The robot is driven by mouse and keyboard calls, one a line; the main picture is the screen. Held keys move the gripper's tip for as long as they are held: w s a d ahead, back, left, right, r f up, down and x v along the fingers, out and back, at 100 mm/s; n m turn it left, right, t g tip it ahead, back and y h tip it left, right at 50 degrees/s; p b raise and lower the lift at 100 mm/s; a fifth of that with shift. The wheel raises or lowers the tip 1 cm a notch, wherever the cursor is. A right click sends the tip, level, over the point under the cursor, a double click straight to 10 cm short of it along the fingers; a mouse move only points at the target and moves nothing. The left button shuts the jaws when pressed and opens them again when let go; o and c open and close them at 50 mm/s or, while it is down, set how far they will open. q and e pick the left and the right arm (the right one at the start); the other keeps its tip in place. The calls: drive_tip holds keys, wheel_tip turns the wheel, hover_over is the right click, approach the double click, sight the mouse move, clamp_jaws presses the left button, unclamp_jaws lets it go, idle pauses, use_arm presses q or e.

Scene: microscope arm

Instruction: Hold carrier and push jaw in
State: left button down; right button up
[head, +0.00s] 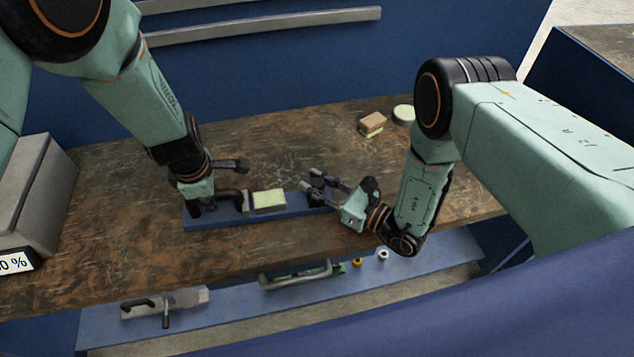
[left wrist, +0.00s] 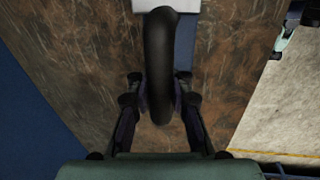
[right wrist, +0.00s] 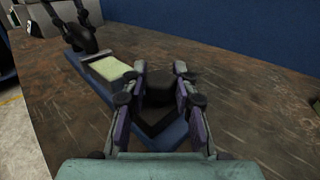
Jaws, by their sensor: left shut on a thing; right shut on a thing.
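The carrier is a long blue base (head: 230,220) on the brown worktop, with a black loop handle (left wrist: 159,50) at its left end in the head view. A pale green block (head: 268,201) sits on the carrier and also shows in the right wrist view (right wrist: 109,68). My left gripper (head: 222,185) is shut on the handle, one finger on each side. The black jaw (right wrist: 155,108) is at the carrier's right end. My right gripper (head: 314,184) is shut on this jaw and partly hides it. A short strip of blue base shows between block and jaw.
A brown-and-green block (head: 371,124) and a pale round disc (head: 404,113) lie at the back right of the worktop. A grey box (head: 40,185) stands at the left. A lower blue shelf (head: 225,325) holds a clamp-like tool and small parts. The worktop behind the carrier is clear.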

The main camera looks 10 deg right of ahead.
clamp_jaws()
drive_tip(key=shift+a, duration=0.1)
drive_tip(key=a, duration=0.6)
drive_tip(key=shift+d, duration=0.1)
drive_tip(key=o, duration=1)
unclamp_jaws()
drive_tip(key=shift+w, duration=0.15)
drive_tip(key=shift+d, duration=0.1)
